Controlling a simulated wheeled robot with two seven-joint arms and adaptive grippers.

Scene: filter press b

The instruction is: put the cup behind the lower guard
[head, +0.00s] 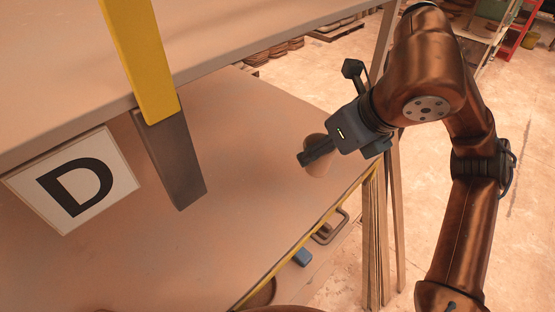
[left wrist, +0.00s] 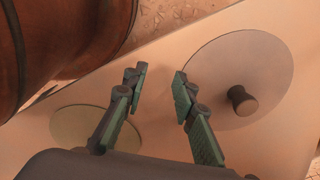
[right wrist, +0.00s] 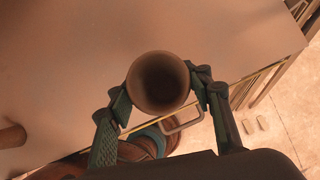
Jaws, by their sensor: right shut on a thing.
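The cup (head: 320,168) is tan and open-topped, and my right gripper (head: 308,157) is shut on it near the right end of the tan surface. In the right wrist view the cup's round mouth (right wrist: 158,82) faces the camera between the fingers. Whether its base touches the surface cannot be told. A bar, yellow above (head: 143,55) and dark grey below (head: 173,160), stands left of the cup in the head view; whether it is the lower guard is unclear. My left gripper (left wrist: 158,82) is open and empty, seen only in its wrist view.
A white sign with a black D (head: 75,185) is left of the bar. The surface has a yellow-striped edge (head: 305,238). In the left wrist view a knob (left wrist: 241,101) stands on a pale disc (left wrist: 215,75). Bare surface lies between bar and cup.

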